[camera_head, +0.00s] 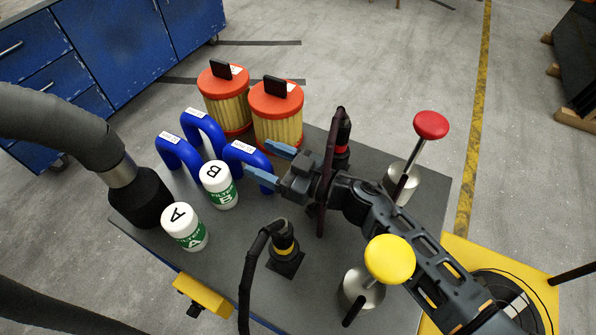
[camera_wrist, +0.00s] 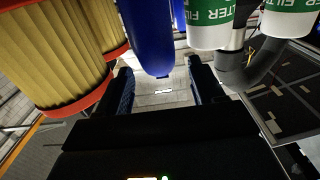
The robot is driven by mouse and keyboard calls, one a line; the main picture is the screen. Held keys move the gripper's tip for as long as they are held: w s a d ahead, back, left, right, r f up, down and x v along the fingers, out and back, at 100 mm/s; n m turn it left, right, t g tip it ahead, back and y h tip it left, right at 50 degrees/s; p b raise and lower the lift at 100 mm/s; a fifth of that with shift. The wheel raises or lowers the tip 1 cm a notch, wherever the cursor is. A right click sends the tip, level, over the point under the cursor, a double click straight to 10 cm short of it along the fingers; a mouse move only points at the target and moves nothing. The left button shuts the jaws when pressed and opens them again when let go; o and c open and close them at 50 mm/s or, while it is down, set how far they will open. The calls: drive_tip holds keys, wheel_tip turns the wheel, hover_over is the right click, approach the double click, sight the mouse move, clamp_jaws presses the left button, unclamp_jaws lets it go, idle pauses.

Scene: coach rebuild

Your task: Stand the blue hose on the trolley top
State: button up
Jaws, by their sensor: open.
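Three blue U-shaped hoses with white labels show in the head view: a left one (camera_head: 174,147), a back one (camera_head: 207,124) and a right one (camera_head: 240,152). They seem to stand arch-up on the dark grey trolley top (camera_head: 225,265). My gripper (camera_head: 264,163) is open, its light blue fingers pointing left at the right hose. In the wrist view, a blue hose curve (camera_wrist: 150,40) reaches toward the gap between my open fingers (camera_wrist: 160,88). I cannot tell whether they touch it. My fingers partly hide the right hose's right leg in the head view.
Orange-capped yellow filters (camera_head: 277,122) stand behind my gripper. A black tool (camera_head: 284,245), a yellow knob (camera_head: 389,259) and a red knob (camera_head: 431,125) stand nearby.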

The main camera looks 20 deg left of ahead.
drive_tip(key=d, duration=0.7)
drive_tip(key=shift+s+d, duration=0.25)
drive_tip(key=shift+s, duration=0.1)
